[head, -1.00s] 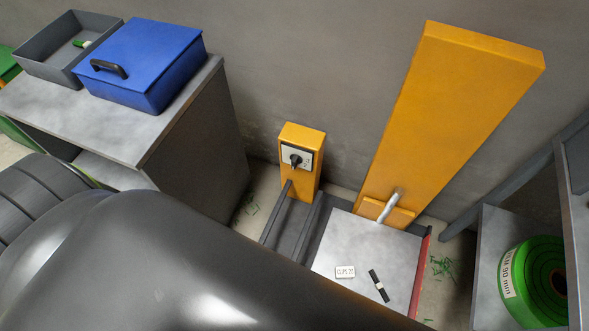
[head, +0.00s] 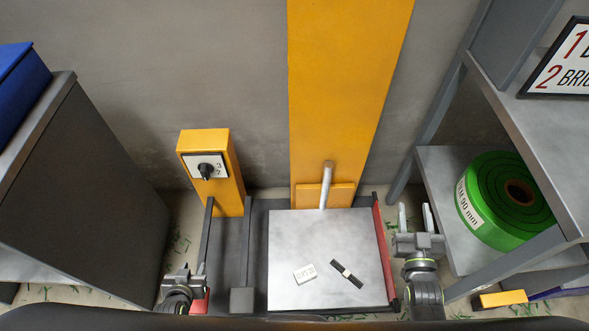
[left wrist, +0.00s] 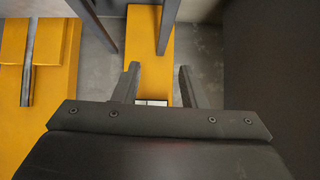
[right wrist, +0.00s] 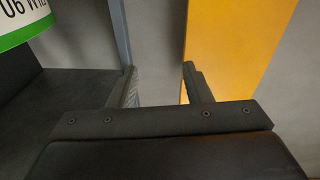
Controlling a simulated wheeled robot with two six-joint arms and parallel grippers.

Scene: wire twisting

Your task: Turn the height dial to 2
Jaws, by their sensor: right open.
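The height dial (head: 206,171) is a black knob on a white plate on the front of a short yellow post (head: 228,183). A 3 shows at the plate's upper right; the other marks and the knob's exact pointing are too small to tell. My left gripper (head: 184,268) is open and empty, below and a little left of the post, apart from the dial. In the left wrist view the yellow post (left wrist: 147,50) and a strip of white plate (left wrist: 151,102) show between and beyond the fingers. My right gripper (head: 414,210) is open and empty, right of the metal platform.
A metal platform (head: 295,240) carries a small white label block (head: 305,273) and a black stick with a white band (head: 347,273). A tall yellow column (head: 345,100) stands behind it. A shelf with a green roll (head: 485,215) is at right, a grey cabinet (head: 85,190) at left.

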